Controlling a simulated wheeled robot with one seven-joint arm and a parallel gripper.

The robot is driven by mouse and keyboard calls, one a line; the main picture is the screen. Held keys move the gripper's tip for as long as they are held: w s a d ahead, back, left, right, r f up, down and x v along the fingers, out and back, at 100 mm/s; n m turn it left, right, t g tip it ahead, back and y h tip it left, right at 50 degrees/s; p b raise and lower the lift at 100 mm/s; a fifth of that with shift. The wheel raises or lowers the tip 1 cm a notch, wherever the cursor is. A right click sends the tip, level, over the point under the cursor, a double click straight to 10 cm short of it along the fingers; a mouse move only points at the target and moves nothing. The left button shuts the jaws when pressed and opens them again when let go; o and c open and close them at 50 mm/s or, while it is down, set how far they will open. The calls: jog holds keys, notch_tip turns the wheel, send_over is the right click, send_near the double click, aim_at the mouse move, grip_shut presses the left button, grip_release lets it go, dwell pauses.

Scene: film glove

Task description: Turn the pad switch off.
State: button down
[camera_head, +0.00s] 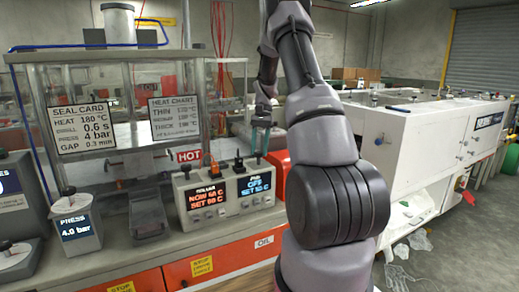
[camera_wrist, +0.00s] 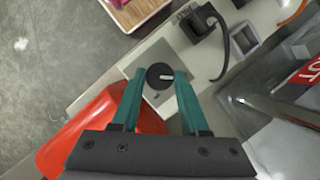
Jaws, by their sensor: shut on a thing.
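The control box (camera_head: 178,195) stands on the bench with two lit displays. Its left display (camera_head: 208,199) shows orange text reading NOW and SET. The pad display (camera_head: 255,184) on the right shows blue text that appears to read OFF above a SET line. My gripper (camera_head: 260,150) points down at the right end of the box top. In the wrist view, my gripper's teal fingers (camera_wrist: 160,76) are closed on the sides of a round black knob with a white mark, the pad switch (camera_wrist: 158,83). In the head view the fingers mostly hide this knob.
A black switch (camera_head: 239,164) stands on the box left of my gripper; its lever shows in the wrist view (camera_wrist: 203,24). A red-orange block (camera_wrist: 88,122) lies close beside the box. A clear guarded press (camera_head: 120,100) and a HOT sign (camera_head: 189,156) are left and behind.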

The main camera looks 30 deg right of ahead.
dwell(0.3)
jog(key=shift+c, duration=2.1)
grip_release()
jog(key=shift+r, duration=0.1)
jog(key=v, duration=1)
jog(key=shift+w+r, duration=0.2)
jog(key=shift+r, duration=0.05)
jog(key=shift+d, duration=0.1)
jog(key=s+a+r+n+t+h, duration=0.15)
jog(key=s+a+r+t, duration=0.25)
jog(key=s+a+r, duration=0.8)
jog(key=s+a+n+t, duration=0.1)
jog(key=s+a+t, duration=0.2)
jog(key=s, duration=0.6)
jog(key=s+a+r+n+t, duration=0.1)
jog(key=s+a+t, duration=0.2)
jog(key=s, duration=0.6)
jog(key=shift+s+a+n, duration=0.25)
jog(key=shift+a+n, duration=0.1)
jog(key=shift+a, duration=0.25)
